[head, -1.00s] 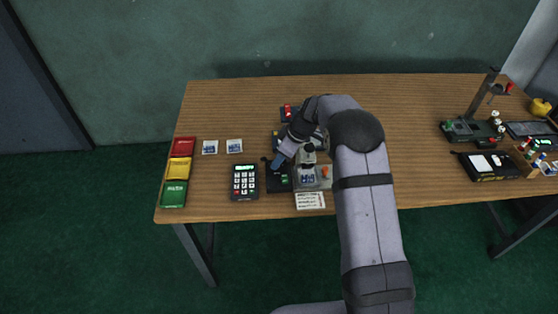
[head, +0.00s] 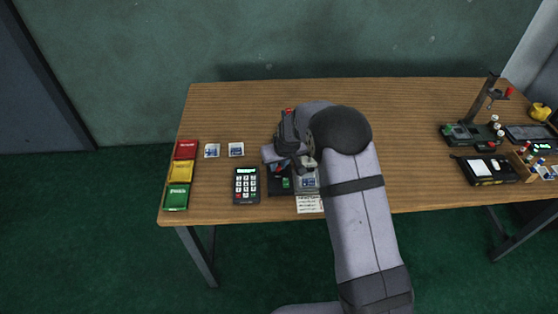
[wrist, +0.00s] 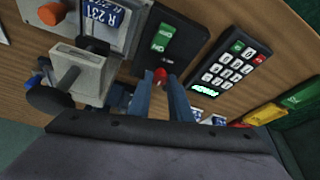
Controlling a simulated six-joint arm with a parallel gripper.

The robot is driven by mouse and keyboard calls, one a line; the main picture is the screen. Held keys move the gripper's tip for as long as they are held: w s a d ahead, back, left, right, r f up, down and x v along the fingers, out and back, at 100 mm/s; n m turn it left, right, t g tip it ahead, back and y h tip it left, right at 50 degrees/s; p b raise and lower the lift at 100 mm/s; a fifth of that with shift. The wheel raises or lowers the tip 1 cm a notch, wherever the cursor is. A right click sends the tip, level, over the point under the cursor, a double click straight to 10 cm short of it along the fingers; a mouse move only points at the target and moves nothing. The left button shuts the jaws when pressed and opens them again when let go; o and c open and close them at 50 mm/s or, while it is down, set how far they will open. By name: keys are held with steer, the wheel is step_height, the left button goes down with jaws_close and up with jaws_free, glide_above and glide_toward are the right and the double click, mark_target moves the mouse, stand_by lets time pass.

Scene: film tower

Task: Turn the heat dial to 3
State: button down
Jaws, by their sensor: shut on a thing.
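My gripper (wrist: 161,82) is shut on a small red piece (wrist: 160,74) at the edge of a black box (wrist: 182,28) with green labels. I cannot tell if this piece is the heat dial, and no number scale is readable. In the head view the black box (head: 279,188) shows beside the grey machine (head: 307,188), and my wrist covers part of both. An orange knob (wrist: 51,13) stands on the grey machine in the wrist view, apart from my fingers.
A keypad (head: 246,185) lies just left of the black box. Red (head: 186,150), yellow (head: 179,171) and green (head: 176,197) packs line the table's left edge. The table's middle right is clear.

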steer(key=shift+r+m+p, duration=0.1)
steer(key=shift+m+p, duration=0.25)
steer(key=shift+m, duration=0.25)
steer(key=shift+m+h, duration=0.3)
steer(key=c, duration=1.6)
jaws_free()
steer(key=shift+b+v, duration=0.85)
steer(key=shift+v, duration=2.75)
